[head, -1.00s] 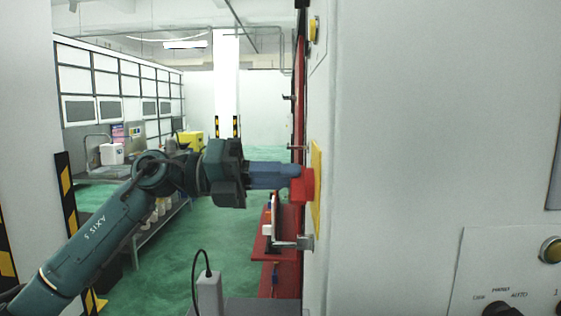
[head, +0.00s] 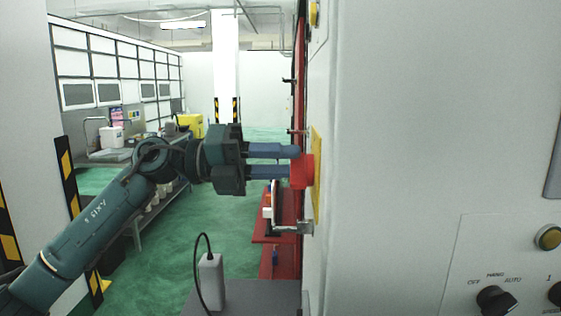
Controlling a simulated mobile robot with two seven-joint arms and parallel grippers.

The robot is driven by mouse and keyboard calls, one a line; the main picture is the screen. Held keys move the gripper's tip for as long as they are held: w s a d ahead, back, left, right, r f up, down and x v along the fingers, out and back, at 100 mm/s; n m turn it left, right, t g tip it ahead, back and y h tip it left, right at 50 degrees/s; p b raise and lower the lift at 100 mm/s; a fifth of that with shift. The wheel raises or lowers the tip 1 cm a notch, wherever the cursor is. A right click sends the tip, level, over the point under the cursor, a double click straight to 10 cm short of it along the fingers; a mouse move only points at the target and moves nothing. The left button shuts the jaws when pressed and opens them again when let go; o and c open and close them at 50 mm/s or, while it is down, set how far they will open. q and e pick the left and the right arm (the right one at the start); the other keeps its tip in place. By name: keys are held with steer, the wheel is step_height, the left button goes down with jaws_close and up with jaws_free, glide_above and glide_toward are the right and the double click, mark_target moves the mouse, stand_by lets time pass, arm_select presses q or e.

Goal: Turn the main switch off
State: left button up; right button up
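The main switch is a red handle (head: 303,172) on a yellow plate (head: 317,182). The plate is on the left-facing side of the large grey cabinet (head: 420,120) and is seen almost edge-on. My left gripper (head: 293,161) reaches in level from the left. Its two blue fingers lie one above the other, with a narrow gap between them. The upper fingertip is at the handle's top edge; the lower fingertip meets the handle's left side and its end is hidden. The fingers appear to be closed on the handle. The handle's marking cannot be read. My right gripper is out of view.
A front panel with a black selector knob (head: 497,300) and a yellow button (head: 548,237) is at the lower right. A grey box with a cable (head: 210,280) stands below my arm. Green floor (head: 225,215) is open behind.

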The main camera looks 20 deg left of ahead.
arm_select(q)
steer(key=shift+o, duration=0.5)
steer(key=b+v, duration=0.3)
steer(key=v, duration=1)
steer(key=shift+b, duration=0.4)
